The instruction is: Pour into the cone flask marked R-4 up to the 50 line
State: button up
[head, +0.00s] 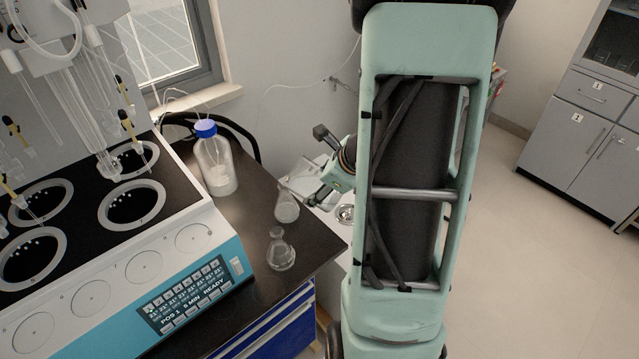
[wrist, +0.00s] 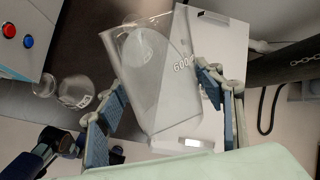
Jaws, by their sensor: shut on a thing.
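My gripper (wrist: 158,98) is shut on a clear glass vessel (wrist: 165,70), with one blue finger pad on each side of it. The vessel is tilted in the wrist view and bears a white mark that looks like "600". In the head view it seems to be the pale glass (head: 287,206) beside my gripper (head: 308,200). A small cone flask (head: 280,252) stands upright on the dark bench near its right edge. It also shows left of my gripper in the wrist view (wrist: 75,91), with white print too small to read. I cannot make out R-4 or its fill level.
A blue-capped bottle (head: 216,168) stands farther back on the bench. The distiller (head: 178,250), with hanging glass tubes, fills the left. A white device (wrist: 207,115) lies behind the held vessel. Bare bench (head: 250,200) shows between bottle and flask.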

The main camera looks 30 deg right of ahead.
jog(key=f+b, duration=0.1)
jog(key=b, duration=0.2)
jog(key=shift+d+f+t+y, duration=0.1)
jog(key=shift+f+t+y, duration=0.1)
jog(key=shift+t+y, duration=0.15)
jog(key=shift+f+t+b, duration=0.1)
jog(key=shift+t+b, duration=0.25)
jog(key=shift+b, duration=0.55)
jog(key=shift+r+y, duration=0.2)
jog(key=shift+y, duration=0.05)
jog(key=f+b, duration=0.1)
jog(key=b, duration=0.2)
jog(key=shift+f+t, duration=0.2)
jog(key=shift+t, duration=0.1)
jog(key=shift+f+m+y+b, duration=0.15)
jog(key=shift+m+y+b, duration=0.2)
jog(key=shift+b, duration=0.45)
